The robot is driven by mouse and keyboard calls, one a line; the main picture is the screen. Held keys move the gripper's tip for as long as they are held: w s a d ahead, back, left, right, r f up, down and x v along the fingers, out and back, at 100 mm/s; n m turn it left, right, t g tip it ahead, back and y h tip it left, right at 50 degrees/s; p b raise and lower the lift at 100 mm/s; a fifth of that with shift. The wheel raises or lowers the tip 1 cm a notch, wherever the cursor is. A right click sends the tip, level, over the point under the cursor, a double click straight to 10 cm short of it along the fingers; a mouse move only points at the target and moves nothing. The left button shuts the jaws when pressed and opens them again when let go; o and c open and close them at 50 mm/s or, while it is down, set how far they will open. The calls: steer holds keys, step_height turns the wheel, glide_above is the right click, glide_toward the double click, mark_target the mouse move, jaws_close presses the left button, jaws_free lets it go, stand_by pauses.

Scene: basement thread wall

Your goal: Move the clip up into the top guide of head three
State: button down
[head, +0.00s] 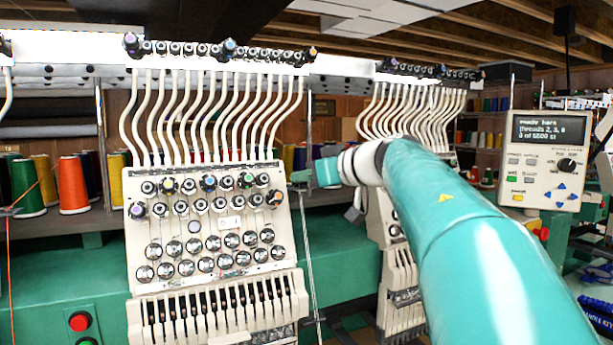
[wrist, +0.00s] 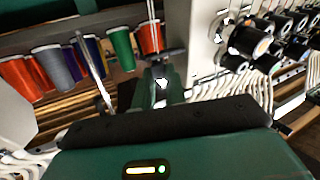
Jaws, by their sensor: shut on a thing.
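My gripper (head: 302,177) is at the right edge of the near sewing head (head: 212,215), level with its upper knobs. In the wrist view its fingers (wrist: 161,92) point away from me, shut on a small pale thing (wrist: 161,83) that looks like the clip. The clip is too small to make out in the head view. The near head's pale panel and dark knobs (wrist: 250,42) stand right of the fingertips in the wrist view. White guide tubes (head: 215,115) rise from the head to a top rail with dark knobs (head: 225,50). I cannot read which head is three.
A second head (head: 400,270) stands behind my arm, partly hidden. Thread cones (head: 73,185) line a shelf behind and also show in the wrist view (wrist: 122,48). A control panel (head: 545,160) stands at right. A thin upright line (head: 308,250) runs beside the near head.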

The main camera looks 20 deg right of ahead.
steer(key=shift+f, duration=0.2)
stand_by(0.3)
steer(key=c, duration=1.4)
jaws_free()
steer(key=shift+o, duration=0.2)
